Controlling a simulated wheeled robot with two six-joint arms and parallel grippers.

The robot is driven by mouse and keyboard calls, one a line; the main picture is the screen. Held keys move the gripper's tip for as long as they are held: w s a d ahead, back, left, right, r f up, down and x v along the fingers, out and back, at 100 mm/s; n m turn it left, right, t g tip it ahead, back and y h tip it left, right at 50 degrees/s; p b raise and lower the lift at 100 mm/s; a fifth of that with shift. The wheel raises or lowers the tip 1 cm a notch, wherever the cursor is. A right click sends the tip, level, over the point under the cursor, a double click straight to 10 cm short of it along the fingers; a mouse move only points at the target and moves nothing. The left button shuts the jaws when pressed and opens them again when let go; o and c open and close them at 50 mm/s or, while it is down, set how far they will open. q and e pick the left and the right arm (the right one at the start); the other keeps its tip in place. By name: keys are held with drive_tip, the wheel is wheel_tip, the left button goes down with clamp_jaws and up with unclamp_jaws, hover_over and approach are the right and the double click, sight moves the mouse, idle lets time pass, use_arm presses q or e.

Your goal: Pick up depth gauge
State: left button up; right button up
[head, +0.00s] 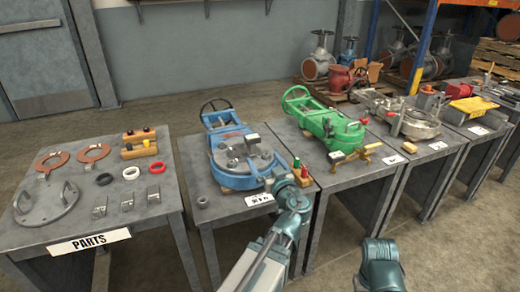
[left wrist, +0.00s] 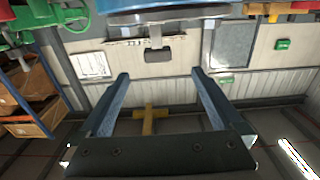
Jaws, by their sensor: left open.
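The likely depth gauge (head: 252,139) is a small grey head on a short stem, standing upright on the flange of the blue valve (head: 226,141). In the left wrist view, which is upside down, a grey block on a stem (left wrist: 157,55) sticks out from the blue valve body (left wrist: 170,15), beyond my fingertips. My left gripper (head: 275,178) is at the front right of the blue valve, partly hidden by its own wrist. In the left wrist view its two fingers (left wrist: 158,75) are apart with nothing held between them. My right gripper is not visible.
A green valve (head: 325,122) with brass parts (head: 356,154) stands on the table to the right. The parts table (head: 90,215) on the left holds rings, brackets and a handled plate.

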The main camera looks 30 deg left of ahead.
sight(254, 144)
use_arm(q)
drive_tip(key=x, duration=0.8)
drive_tip(key=x, duration=0.5)
drive_tip(key=shift+w+f, duration=0.1)
drive_tip(key=shift+w, duration=0.15)
drive_tip(key=shift+d, duration=0.1)
drive_tip(key=shift+c, duration=0.2)
clamp_jaws()
